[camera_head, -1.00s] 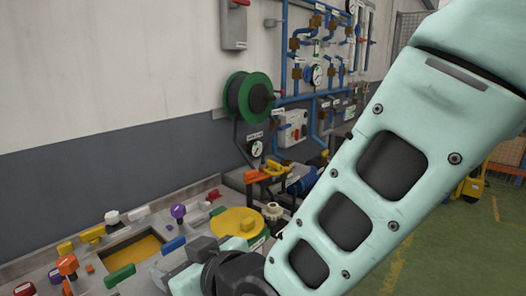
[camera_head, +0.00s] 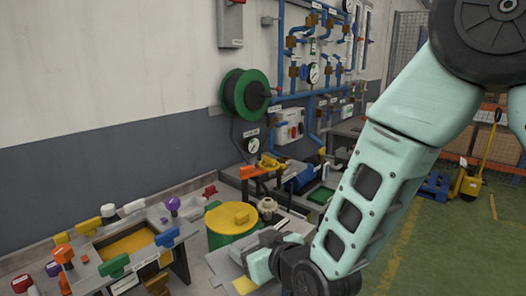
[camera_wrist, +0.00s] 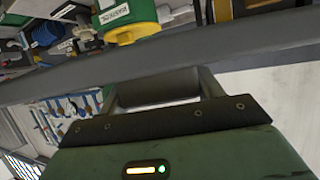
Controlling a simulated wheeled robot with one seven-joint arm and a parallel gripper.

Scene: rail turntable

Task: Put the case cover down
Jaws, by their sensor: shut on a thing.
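My gripper (camera_head: 258,250) shows in the head view low over the front of the bench, just right of the green and yellow drum. A long flat grey piece, apparently the edge of the case cover (camera_wrist: 260,40), crosses the wrist view just beyond the bar. Most of the cover is hidden, and I cannot tell whether it touches the bench.
The drum (camera_head: 232,218) stands close left of my gripper. A raised panel (camera_head: 128,240) with several coloured knobs and handles is at the lower left. A hose reel (camera_head: 246,94) and blue pipework (camera_head: 300,50) are on the wall behind.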

